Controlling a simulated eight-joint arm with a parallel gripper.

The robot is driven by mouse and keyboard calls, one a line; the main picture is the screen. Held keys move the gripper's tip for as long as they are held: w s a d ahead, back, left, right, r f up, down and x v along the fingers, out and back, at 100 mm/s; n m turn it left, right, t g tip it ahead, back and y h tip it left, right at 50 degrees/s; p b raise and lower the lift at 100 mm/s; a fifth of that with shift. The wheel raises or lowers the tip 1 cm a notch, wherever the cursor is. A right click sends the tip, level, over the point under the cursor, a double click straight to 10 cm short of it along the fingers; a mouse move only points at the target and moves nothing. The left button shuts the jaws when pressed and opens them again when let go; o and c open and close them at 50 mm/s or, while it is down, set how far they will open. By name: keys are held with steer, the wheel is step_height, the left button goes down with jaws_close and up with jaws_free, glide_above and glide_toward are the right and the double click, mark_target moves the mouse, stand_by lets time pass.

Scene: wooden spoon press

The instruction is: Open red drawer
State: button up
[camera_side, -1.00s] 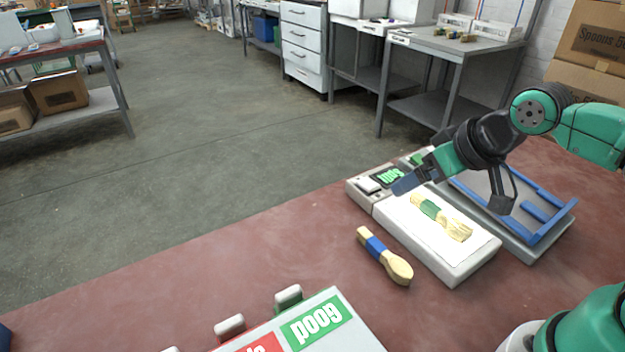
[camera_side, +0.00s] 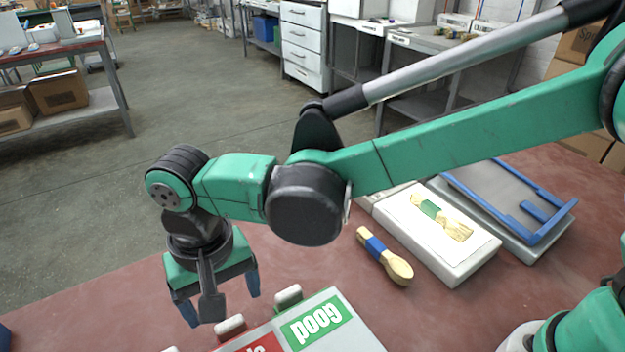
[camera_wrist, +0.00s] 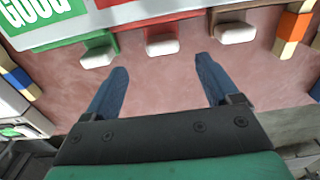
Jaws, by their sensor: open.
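The drawer box (camera_side: 345,318) stands at the front of the table, with a green "Good" label and a partly cut-off red label on top. The red drawer's white handle (camera_wrist: 162,47) sits on a red bracket; the white handle (camera_side: 230,325) also shows in the side view. My gripper (camera_side: 221,300) points down close to the handles. In the wrist view, my open blue fingers (camera_wrist: 162,66) are spread wide, and the red drawer's handle lies just beyond their tips, roughly centred between them. Nothing is between the fingers.
The green drawer's handle (camera_wrist: 98,57) is left of the red one in the wrist view, near the left fingertip. A third handle (camera_wrist: 237,33) is to the right. A wooden spoon with a blue band (camera_side: 385,256) and the white press (camera_side: 470,262) are farther right.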

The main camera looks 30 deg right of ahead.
mark_target(229, 323)
steer(key=shift+s+a+f, duration=0.1)
steer(key=shift+a+f, duration=0.15)
steer(key=shift+f, duration=2.7)
jaws_close()
